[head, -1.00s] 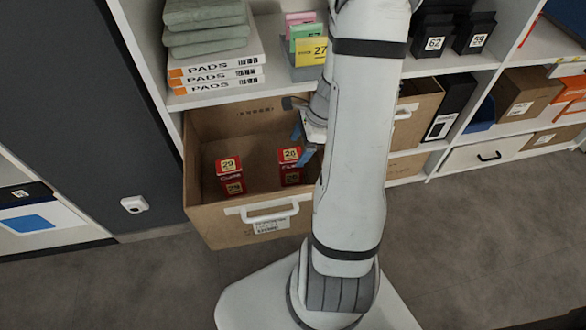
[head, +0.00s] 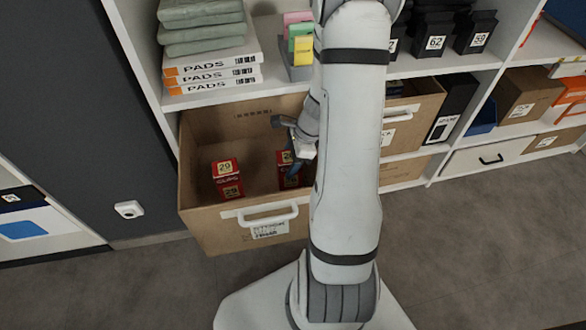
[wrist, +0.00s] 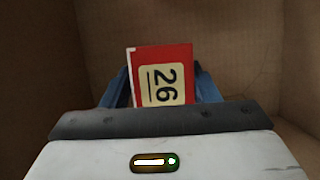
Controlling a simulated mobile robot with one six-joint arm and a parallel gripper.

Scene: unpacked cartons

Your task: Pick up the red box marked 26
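The red box marked 26 (wrist: 160,80) fills the middle of the wrist view, its label turned sideways. In the head view the same red box (head: 282,168) stands in the open cardboard drawer, partly hidden by my gripper and arm. My gripper (head: 291,168) is down in the drawer at this box. In the wrist view the blue fingers of my gripper (wrist: 161,85) lie on either side of the box, close to its edges. They look open around it; any contact is hard to see. The box sits slightly turned between them.
Another red box, marked 29 (head: 226,178), stands to the left in the same drawer (head: 205,222). The drawer's white handle (head: 268,214) is at its front. Above is a shelf with pads (head: 212,73) and coloured cards (head: 299,45). Drawer floor between the boxes is clear.

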